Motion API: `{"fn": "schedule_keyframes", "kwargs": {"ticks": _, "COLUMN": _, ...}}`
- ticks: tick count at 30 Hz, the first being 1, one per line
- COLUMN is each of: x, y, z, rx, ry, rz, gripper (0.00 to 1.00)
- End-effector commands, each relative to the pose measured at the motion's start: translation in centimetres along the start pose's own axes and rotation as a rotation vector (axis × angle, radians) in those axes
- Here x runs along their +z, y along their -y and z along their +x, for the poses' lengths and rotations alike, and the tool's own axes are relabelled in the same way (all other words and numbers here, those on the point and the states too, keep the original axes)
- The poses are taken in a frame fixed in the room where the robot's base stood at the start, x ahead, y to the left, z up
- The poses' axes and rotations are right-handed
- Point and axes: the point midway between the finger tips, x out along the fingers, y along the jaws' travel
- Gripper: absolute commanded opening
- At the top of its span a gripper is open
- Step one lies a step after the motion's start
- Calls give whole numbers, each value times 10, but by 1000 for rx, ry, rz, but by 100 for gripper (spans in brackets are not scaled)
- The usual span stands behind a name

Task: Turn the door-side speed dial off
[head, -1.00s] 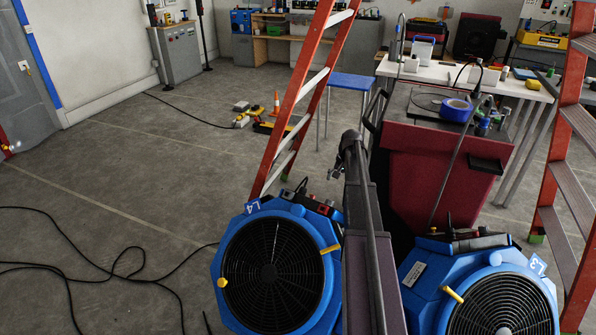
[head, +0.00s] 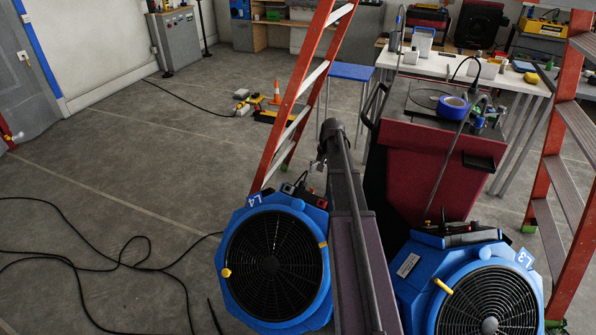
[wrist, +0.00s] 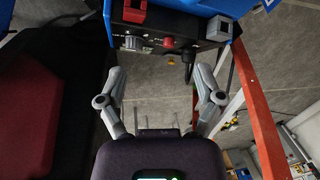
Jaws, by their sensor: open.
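Two blue fans stand in the head view: one tagged L4 (head: 229,215) on the side nearer the door, and one tagged L3 (head: 410,290) at the right. In the wrist view a black control panel (wrist: 155,50) hangs under a blue housing. It carries a grey knob (wrist: 131,42), likely the speed dial, a small red knob (wrist: 168,41) and a black plug with a cable (wrist: 188,57). My gripper (wrist: 159,85) is open and empty, its fingers spread below the panel and apart from the knobs. The dial's setting is too small to read.
A red-orange ladder (head: 297,88) stands behind the L4 fan, another (head: 569,135) at the right. A dark red cart (head: 425,175) stands right of my arm. Black cables (head: 120,262) lie on the floor at left. The grey door (head: 25,85) is far left.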

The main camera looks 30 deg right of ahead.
Motion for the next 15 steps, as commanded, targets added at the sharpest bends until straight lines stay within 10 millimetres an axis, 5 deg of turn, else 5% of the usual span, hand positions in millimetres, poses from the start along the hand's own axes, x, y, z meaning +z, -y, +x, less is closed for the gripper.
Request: {"fn": "schedule_keyframes", "kwargs": {"ticks": 15, "x": 58, "y": 40, "z": -30, "rx": 26, "ry": 13, "rz": -113, "gripper": 85}}
